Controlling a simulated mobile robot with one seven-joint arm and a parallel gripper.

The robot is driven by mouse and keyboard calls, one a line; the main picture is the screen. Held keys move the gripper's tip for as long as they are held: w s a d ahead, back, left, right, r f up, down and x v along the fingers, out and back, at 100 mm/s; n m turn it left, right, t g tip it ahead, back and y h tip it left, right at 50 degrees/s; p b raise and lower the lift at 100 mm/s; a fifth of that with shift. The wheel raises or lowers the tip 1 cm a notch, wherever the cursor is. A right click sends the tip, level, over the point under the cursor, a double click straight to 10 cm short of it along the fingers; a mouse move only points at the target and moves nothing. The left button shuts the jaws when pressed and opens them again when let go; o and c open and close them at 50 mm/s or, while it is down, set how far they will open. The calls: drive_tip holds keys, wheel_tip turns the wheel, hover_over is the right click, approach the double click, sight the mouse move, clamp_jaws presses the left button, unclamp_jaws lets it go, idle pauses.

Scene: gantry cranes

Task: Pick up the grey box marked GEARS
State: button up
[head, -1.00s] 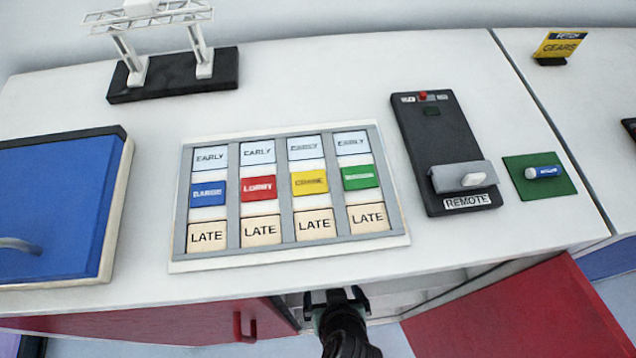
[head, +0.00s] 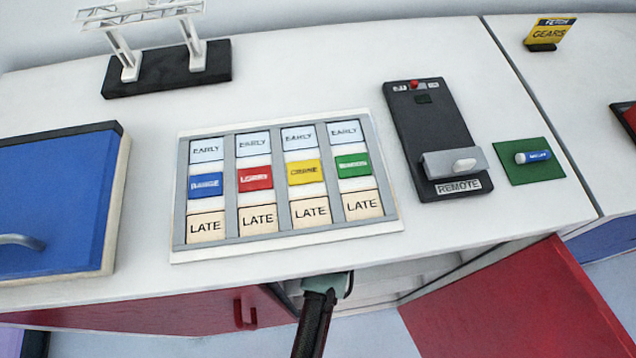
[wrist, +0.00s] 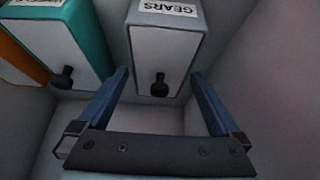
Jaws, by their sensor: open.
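In the wrist view, the grey box (wrist: 165,50) bears a white label reading GEARS on its top and a black knob (wrist: 159,85) on its near face. My gripper (wrist: 160,76) is open, its two blue fingers apart on either side of the knob, with nothing held. I cannot tell whether the fingertips touch the box. In the head view, my gripper (head: 328,284) reaches into the open cupboard below the counter's front edge; its fingers and the box are hidden there.
A teal box (wrist: 75,40) with a knob stands close left of the grey one, with an orange box (wrist: 20,60) beyond. Pale cupboard walls enclose them. The open red door (head: 510,305) is right of my arm.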

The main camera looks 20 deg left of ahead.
drive_tip(key=shift+x, duration=1.25)
drive_tip(key=shift+s+d+f, duration=0.1)
drive_tip(key=shift+s, duration=0.1)
drive_tip(key=c, duration=1.6)
drive_tip(key=shift+w, duration=0.1)
drive_tip(key=shift+r, duration=0.25)
